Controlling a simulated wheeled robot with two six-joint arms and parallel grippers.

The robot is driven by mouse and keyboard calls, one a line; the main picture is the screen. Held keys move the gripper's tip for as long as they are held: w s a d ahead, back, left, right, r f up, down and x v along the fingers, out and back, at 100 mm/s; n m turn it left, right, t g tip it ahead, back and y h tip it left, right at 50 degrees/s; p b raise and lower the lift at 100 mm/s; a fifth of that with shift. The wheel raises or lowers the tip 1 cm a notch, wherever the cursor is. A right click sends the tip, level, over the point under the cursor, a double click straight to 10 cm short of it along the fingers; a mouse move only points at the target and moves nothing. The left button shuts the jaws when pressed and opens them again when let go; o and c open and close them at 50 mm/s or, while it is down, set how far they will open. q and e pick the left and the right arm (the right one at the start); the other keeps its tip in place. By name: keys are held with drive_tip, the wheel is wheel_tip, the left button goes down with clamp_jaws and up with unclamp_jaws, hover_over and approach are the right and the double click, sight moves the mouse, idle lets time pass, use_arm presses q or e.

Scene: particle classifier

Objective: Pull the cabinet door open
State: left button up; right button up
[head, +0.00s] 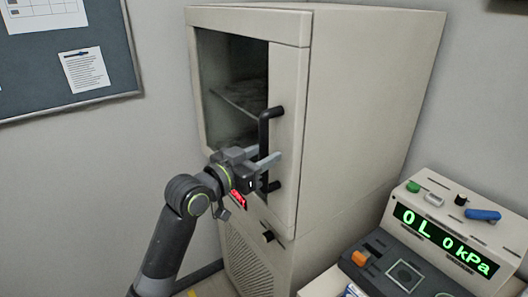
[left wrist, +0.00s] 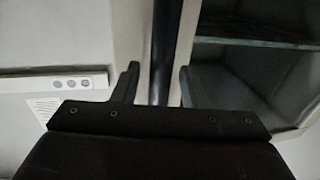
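The beige cabinet (head: 375,90) stands in the middle of the head view. Its door (head: 287,150) has a dark glass pane and looks closed against the body. A black vertical bar handle (head: 264,132) is on the door's right side. My left gripper (head: 265,160) is at the handle's lower half, with a finger on each side of the bar. In the left wrist view the handle (left wrist: 163,45) runs between the two open fingers (left wrist: 157,88), with gaps visible on both sides. My right gripper is in neither view.
A control console (head: 405,245) with a green display reading in kPa stands at the lower right, close to the cabinet. A small black knob (head: 268,236) sits below the door. A notice board (head: 65,60) hangs on the left wall.

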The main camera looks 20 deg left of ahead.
use_arm(q)
drive_tip(key=shift+w+d, duration=0.15)
drive_tip(key=shift+w, duration=0.05)
clamp_jaws()
idle(0.4)
